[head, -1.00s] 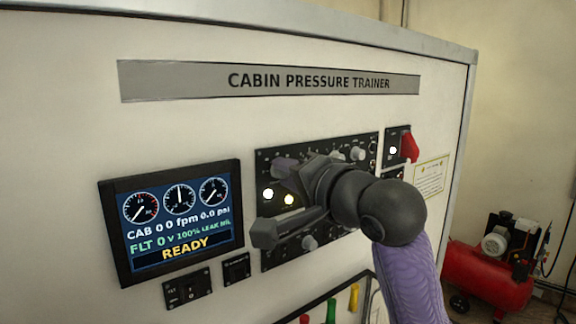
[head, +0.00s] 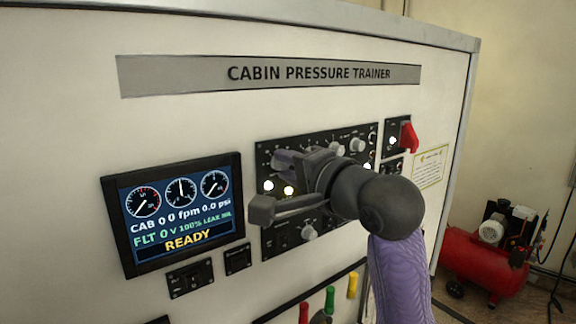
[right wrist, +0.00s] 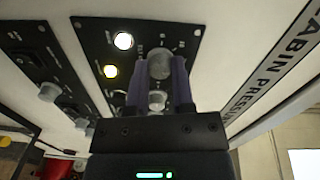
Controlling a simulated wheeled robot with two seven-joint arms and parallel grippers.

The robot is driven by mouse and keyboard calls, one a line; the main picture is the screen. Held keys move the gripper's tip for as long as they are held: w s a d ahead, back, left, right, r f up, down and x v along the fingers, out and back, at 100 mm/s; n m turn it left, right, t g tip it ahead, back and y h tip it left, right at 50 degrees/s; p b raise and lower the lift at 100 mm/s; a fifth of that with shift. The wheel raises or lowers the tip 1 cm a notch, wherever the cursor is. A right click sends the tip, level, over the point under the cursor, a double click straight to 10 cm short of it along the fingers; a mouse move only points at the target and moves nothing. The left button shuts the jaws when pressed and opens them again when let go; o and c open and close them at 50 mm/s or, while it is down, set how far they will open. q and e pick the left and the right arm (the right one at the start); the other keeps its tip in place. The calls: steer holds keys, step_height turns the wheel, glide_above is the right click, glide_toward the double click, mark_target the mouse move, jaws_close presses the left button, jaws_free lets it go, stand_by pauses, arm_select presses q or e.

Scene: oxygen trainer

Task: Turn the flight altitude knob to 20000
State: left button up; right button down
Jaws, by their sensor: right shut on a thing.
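The black control panel (head: 272,242) on the white trainer carries several grey knobs. My right gripper (head: 285,162) is at its upper left part, and its purple fingers are shut on a grey knob there. That knob (right wrist: 160,65) shows between the two fingers in the right wrist view; the head view hides it behind the gripper. Its label and pointer cannot be read, so I cannot confirm it is the flight altitude knob. The screen (head: 172,215) left of the panel reads FLT 0, CAB 0 and READY. My left gripper is not in view.
Two lit lamps (head: 268,187) are beside the gripper. Other knobs (head: 309,233) sit close below and to the right. A red guarded switch (head: 409,138) is at the right. Coloured handles (head: 330,299) stick out below. A red compressor (head: 487,256) stands at the far right.

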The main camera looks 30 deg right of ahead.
steer(key=shift+c, duration=2.4)
jaws_free()
steer(key=shift+d, duration=0.15)
steer(key=s+b, duration=0.6)
steer(key=s, duration=0.3)
steer(key=shift+s+d+r, duration=0.15)
steer(key=shift+s+d, duration=0.15)
steer(key=shift+s, duration=0.1)
